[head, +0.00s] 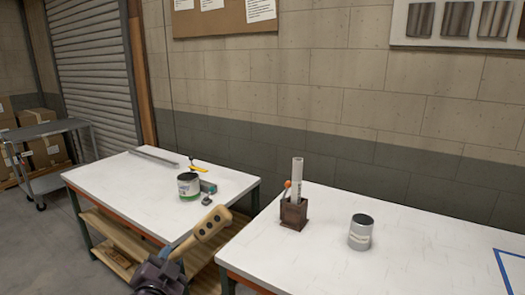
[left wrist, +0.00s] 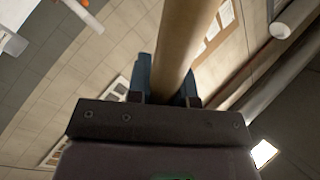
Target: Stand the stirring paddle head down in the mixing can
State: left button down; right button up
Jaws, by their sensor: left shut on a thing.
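The wooden stirring paddle (head: 212,224) has a wide head with holes. My left gripper (head: 172,257) is shut on its handle and holds it in the air, tilted, head up and to the right, in front of the gap between the tables. In the left wrist view the shaft (left wrist: 182,40) runs up from between the blue fingers (left wrist: 166,80). An open-looking grey can (head: 360,233) stands upright on the right table. A can with a green and white label (head: 188,187) stands on the left table. I cannot tell which is the mixing can. My right gripper is out of view.
On the right table (head: 325,262), a brown square holder (head: 293,213) with a white roll (head: 297,175) and an orange-tipped stick stands left of the grey can. The left table (head: 125,190) bears a metal bar and a yellow-handled tool (head: 198,166). A gap separates the tables.

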pick_arm(q)
jog(key=m, duration=0.9)
jog(key=m, duration=0.9)
jog(key=m, duration=0.9)
